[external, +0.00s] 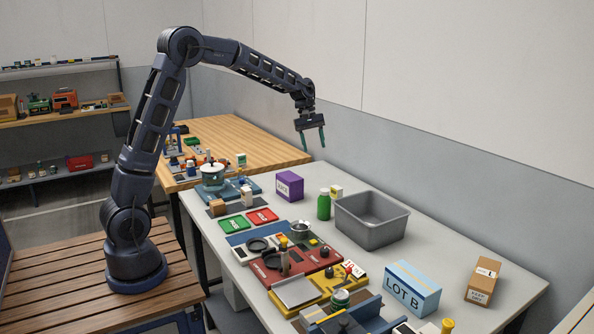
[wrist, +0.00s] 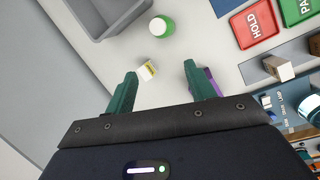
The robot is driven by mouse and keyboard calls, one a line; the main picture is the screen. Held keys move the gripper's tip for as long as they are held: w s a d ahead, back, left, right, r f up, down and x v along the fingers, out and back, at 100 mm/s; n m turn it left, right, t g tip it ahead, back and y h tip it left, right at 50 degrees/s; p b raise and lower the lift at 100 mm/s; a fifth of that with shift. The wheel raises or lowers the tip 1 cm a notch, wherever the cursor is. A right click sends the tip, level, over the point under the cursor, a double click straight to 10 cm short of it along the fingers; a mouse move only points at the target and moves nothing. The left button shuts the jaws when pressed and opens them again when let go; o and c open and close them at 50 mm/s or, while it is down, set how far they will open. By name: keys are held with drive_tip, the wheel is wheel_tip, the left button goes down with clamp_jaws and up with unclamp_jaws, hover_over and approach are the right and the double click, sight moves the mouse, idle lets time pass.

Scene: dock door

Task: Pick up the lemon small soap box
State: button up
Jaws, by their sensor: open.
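A small white box with a yellow label, which looks like the lemon small soap box (external: 336,191), stands on the grey table beside a green bottle. In the wrist view this small box (wrist: 148,71) appears between the lines of my two fingers, closer to the left one. Its label is too small to read. My gripper (external: 311,141) is open and empty, high above the table's far end, with its fingers pointing down. Its fingertips also show in the wrist view (wrist: 160,69), apart from the box.
The green bottle (external: 324,205), a grey bin (external: 372,236) and a purple box (external: 289,186) stand close around the small box. Green and red trays (external: 262,216) and several tools crowd the table's left side. A blue LOT B box (external: 412,288) stands nearer.

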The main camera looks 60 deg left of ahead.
sight(337, 195)
drive_tip(key=w+a+f+n+h, duration=0.1)
drive_tip(key=w+a+f+n, duration=0.1)
drive_tip(key=w+f, duration=0.5)
drive_tip(key=w+a+f+n, duration=0.25)
drive_tip(key=w+f, duration=0.35)
drive_tip(key=f, duration=0.3)
drive_tip(key=shift+g, duration=0.4)
drive_tip(key=shift+d+x, duration=0.2)
drive_tip(key=shift+x, duration=2.55)
drive_tip(key=shift+d+x, duration=0.2)
drive_tip(key=shift+x, duration=2.55)
drive_tip(key=shift+s+r, duration=0.2)
drive_tip(key=c, duration=1.1)
